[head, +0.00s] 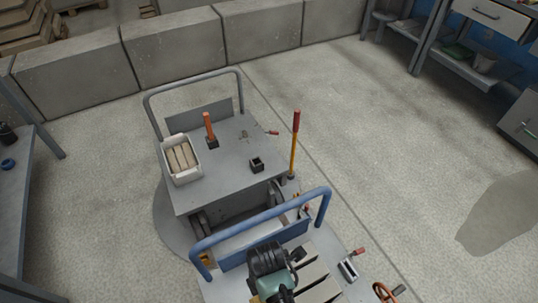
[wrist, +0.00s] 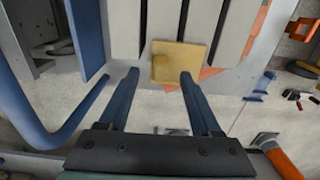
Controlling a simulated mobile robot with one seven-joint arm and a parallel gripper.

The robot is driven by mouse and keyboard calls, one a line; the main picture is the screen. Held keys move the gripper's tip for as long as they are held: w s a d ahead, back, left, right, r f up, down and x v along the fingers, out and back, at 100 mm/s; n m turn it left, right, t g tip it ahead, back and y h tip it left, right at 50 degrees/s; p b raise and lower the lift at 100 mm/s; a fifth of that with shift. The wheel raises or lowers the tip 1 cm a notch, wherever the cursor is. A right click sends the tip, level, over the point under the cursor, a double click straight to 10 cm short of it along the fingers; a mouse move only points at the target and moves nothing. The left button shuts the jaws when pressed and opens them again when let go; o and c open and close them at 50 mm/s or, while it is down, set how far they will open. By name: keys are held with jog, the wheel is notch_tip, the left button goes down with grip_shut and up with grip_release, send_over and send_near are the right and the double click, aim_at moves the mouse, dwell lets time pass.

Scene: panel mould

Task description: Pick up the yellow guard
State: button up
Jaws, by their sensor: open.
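The yellow guard (wrist: 191,55) shows in the wrist view as a flat, square, tan-yellow plate with a small raised block at its lower left. It lies against grey slats, over an orange-red piece. My gripper (wrist: 159,73) is open, with its two blue fingers apart and nothing between them. The fingertips point toward the guard's lower edge and appear short of it; the exact gap cannot be told.
The near cart has a blue rail (head: 262,222) and pale slats (head: 318,288). Behind it, a grey cart (head: 235,178) carries a box of blocks (head: 182,158), an orange-handled tool (head: 209,128) and a small black box (head: 257,164). Open concrete floor lies to the right.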

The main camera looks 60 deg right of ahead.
jog(key=f, duration=0.1)
jog(key=f+b, duration=0.1)
jog(key=f, duration=0.3)
jog(key=shift+a+f+b, duration=0.1)
jog(key=shift+a+b, duration=0.15)
jog(key=shift+b, duration=0.05)
jog(key=shift+c, duration=0.2)
grip_shut()
